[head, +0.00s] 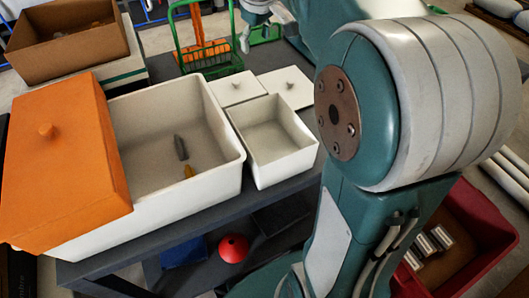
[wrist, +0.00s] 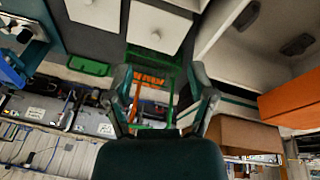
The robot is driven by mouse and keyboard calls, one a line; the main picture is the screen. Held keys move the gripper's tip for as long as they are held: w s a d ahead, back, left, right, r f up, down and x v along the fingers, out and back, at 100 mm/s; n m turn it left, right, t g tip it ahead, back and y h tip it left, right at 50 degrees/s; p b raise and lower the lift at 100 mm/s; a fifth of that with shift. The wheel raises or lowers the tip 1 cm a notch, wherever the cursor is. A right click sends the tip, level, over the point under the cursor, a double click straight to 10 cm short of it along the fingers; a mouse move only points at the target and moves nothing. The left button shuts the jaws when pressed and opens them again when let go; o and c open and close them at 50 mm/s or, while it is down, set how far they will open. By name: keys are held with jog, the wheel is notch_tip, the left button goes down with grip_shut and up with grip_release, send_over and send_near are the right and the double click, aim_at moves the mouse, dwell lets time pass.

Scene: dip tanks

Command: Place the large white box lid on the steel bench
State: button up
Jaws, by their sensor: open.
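The large white box (head: 205,175) stands on a dark grey bench (head: 165,232), which I take as the steel bench. An orange lid with a knob (head: 62,150) lies over the left part of this box. The box's right part is uncovered, with a grey and an orange-yellow piece inside. The lid also shows in the wrist view at the right edge (wrist: 290,104). My gripper (wrist: 164,92) is open, with nothing between its fingers, and points toward the green wire basket. It is far right of the orange lid. In the head view my arm hides part of the bench.
A smaller open white box (head: 272,150) stands right of the large one. Two white knobbed lids (head: 236,88) lie behind it. A green basket (head: 205,50) and a cardboard box (head: 68,38) stand farther back. A red crate (head: 470,230) is at lower right.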

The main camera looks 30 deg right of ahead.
jog(key=s+a+f+m, duration=0.1)
jog(key=s+a+f, duration=0.2)
jog(key=s, duration=0.4)
jog(key=s+a+f+m+t, duration=0.1)
jog(key=s+a+f, duration=0.1)
jog(key=s, duration=0.6)
jog(key=s+a+f+m+t, duration=0.1)
jog(key=s+a+f+m, duration=0.1)
jog(key=s, duration=0.6)
jog(key=shift+a+f+y, duration=0.3)
jog(key=shift+a+f, duration=0.5)
jog(key=shift+a, duration=0.4)
